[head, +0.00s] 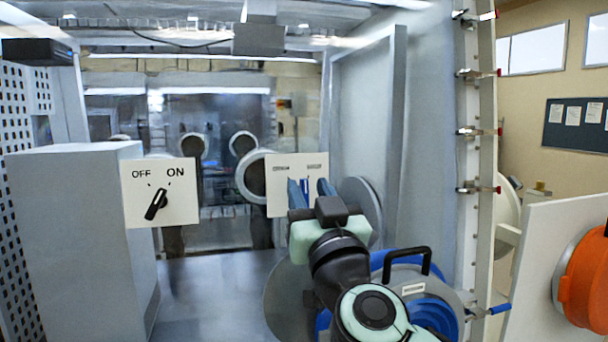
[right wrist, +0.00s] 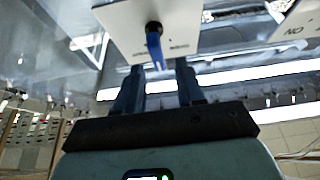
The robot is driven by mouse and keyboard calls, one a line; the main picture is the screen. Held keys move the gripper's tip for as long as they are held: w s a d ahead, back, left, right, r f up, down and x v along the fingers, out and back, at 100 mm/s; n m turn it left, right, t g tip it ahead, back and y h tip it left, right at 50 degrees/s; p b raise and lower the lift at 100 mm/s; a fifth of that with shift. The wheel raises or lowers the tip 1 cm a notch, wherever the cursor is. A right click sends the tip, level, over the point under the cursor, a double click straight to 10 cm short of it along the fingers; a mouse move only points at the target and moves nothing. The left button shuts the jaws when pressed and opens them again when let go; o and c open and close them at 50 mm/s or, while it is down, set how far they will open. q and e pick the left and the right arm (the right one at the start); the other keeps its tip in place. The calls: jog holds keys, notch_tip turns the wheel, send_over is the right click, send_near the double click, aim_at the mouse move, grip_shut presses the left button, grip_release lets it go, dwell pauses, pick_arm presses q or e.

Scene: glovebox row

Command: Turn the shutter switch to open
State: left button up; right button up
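The shutter switch is a blue lever (right wrist: 154,46) on a black hub, on a white panel (head: 282,200) with two small labels too small to read. In the head view the lever (head: 306,185) is mostly hidden behind my right gripper (head: 312,186). That gripper is open, its two blue fingers apart and pointing at the panel. In the right wrist view, the lever's end lies in the gap between the fingertips (right wrist: 160,72), with no clear contact. Which label the lever points to cannot be told. My left gripper is not in view.
A second white panel (head: 182,212) at the left has a black knob turned toward ON. A grey box (head: 75,235) stands beside it. A round port ring (head: 360,205) and a blue-and-grey port door with a black handle (head: 407,262) are near my right arm. An orange port (head: 585,280) is far right.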

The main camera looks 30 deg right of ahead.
aim_at(306, 183)
jog(key=shift+p+x, duration=0.35)
jog(key=shift+x, duration=1.45)
jog(key=shift+s, duration=0.1)
grip_shut()
jog(key=shift+r, duration=0.1)
